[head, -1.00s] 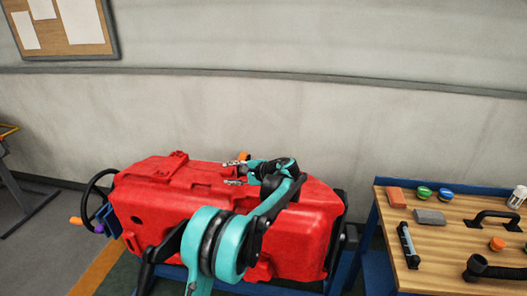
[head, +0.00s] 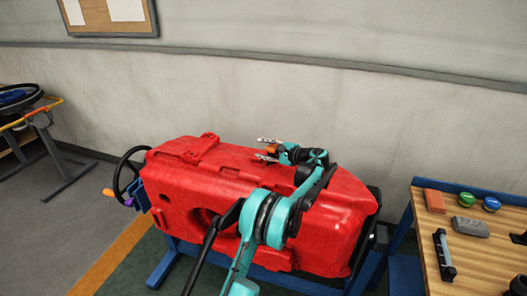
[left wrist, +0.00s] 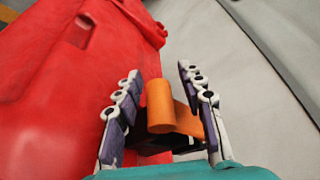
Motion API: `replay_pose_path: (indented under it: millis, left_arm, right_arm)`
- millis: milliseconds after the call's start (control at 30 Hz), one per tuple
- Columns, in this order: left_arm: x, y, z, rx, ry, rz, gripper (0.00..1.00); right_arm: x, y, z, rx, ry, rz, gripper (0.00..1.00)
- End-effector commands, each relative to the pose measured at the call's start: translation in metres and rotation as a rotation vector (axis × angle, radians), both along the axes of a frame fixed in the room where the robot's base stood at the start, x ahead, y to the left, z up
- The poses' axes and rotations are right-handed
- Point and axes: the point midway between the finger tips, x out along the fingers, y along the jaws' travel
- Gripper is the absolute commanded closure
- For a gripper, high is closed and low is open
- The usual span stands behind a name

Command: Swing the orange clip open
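The orange clip (left wrist: 160,106) stands at the far edge of the red tank (head: 190,184). In the left wrist view it lies between the two fingers of my left gripper (left wrist: 161,110), with gaps on both sides. The fingers are spread and do not appear to touch it. In the head view my left gripper (head: 266,149) is over the tank's far top edge, and only a small orange part of the clip shows there. The clip's base is partly hidden by the gripper. My right gripper is not in view.
A wooden workbench (head: 470,262) with blocks, knobs and a handle stands at the right. A black handwheel (head: 119,178) sticks out at the tank's left end. A wall (head: 330,110) rises behind. Another stand (head: 55,150) is at the far left.

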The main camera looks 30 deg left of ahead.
Motion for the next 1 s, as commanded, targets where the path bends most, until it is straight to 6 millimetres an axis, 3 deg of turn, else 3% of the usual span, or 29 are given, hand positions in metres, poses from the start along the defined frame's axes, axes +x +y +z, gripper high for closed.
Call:
replay_pose_path:
  millis: [233, 400, 1000]
  left_arm:
    - [0.0002, 0.001, 0.0002, -0.001, 0.0, -0.001, 0.61]
    - [0.0001, 0.0008, -0.0001, -0.001, 0.0, 0.0, 1.0]
    - [-0.0004, 0.0003, -0.0018, -0.004, 0.002, 0.001, 1.0]
  right_arm:
    - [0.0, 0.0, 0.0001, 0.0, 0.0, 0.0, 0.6]
    - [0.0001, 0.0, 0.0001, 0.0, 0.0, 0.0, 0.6]
    - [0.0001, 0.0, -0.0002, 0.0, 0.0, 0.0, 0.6]
